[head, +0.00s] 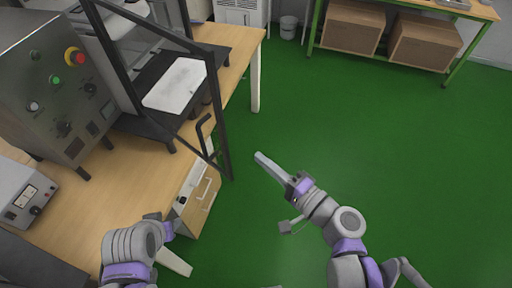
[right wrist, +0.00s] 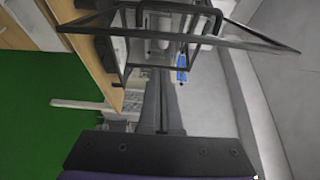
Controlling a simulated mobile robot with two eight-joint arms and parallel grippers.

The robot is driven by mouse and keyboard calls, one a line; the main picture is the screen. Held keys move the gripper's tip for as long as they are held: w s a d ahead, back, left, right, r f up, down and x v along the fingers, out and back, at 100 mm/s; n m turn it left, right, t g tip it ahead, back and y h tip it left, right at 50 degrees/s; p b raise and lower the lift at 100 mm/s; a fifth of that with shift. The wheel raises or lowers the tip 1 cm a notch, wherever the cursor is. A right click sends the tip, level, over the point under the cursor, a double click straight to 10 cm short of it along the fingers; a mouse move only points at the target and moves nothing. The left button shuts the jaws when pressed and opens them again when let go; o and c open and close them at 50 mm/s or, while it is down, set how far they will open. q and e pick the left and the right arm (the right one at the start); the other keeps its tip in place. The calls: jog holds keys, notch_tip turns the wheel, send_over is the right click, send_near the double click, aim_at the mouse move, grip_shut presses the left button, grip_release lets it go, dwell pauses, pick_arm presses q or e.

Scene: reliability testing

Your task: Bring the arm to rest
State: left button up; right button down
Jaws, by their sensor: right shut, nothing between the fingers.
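My right arm reaches up over the green floor in the head view, and its gripper (head: 262,158) is shut and empty, to the right of the table and apart from it. In the right wrist view its two fingers (right wrist: 162,125) lie together with nothing between them. My left gripper (head: 178,264) is low in the head view beside the table's front drawer; only part of it shows, and I cannot tell whether its fingers are open.
A wooden table (head: 120,205) holds a grey control box (head: 60,90) and a machine with a dark-framed door (head: 219,120) that stands open towards my right gripper. Green floor (head: 340,130) is clear on the right.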

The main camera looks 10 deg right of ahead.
jog(key=shift+s, duration=0.45)
notch_tip(320, 180, down, 9)
jog(key=s+n+g+h, duration=0.3)
jog(key=n+g, duration=0.3)
jog(key=s+d+f+n+g+h, duration=0.2)
jog(key=d+n+g+h, duration=0.1)
jog(key=d+n+h, duration=0.2)
jog(key=d+h, duration=0.2)
jog(key=d, duration=0.2)
jog(key=shift+s+f, duration=0.3)
jog(key=shift+s, duration=0.05)
dwell(0.8)
